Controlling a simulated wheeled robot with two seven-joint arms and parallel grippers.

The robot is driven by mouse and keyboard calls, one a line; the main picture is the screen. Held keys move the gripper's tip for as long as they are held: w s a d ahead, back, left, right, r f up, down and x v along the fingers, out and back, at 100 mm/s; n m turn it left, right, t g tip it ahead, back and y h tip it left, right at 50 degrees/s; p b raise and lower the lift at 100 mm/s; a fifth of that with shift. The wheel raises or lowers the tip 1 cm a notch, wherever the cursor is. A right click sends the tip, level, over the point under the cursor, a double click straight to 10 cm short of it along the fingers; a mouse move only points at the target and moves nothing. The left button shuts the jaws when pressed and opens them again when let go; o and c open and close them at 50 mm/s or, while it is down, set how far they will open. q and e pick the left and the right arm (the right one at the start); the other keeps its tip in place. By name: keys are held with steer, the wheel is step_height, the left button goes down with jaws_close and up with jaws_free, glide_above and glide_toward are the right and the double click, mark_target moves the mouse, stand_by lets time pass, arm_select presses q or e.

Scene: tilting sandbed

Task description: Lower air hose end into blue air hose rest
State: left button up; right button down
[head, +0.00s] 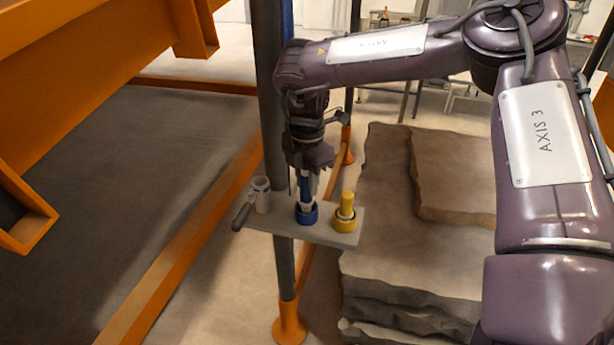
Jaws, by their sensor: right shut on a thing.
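The blue air hose rest (306,215) is a blue ring in the middle of a grey shelf plate (325,233) fixed to a dark post. My right gripper (307,172) points down right above it and is shut on the air hose end (305,189), a blue piece with a pale lower part. The lower tip of the hose end is at the mouth of the blue rest; I cannot tell how deep it sits. The hose end looks close to upright. My left gripper is not in view.
On the same plate, a yellow rest with a yellow piece (346,208) stands to the right and a grey-white cup (261,194) to the left. A dark handle (242,216) juts out at the left end. Stacked rock slabs (410,250) lie behind right; orange beams (165,285) run left.

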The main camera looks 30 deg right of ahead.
steer(key=shift+f, duration=0.35)
steer(key=shift+b, duration=0.3)
steer(key=shift+r, duration=0.1)
steer(key=c, duration=1.1)
jaws_free()
step_height(320, 180, up, 8)
steer(key=shift+f, duration=0.15)
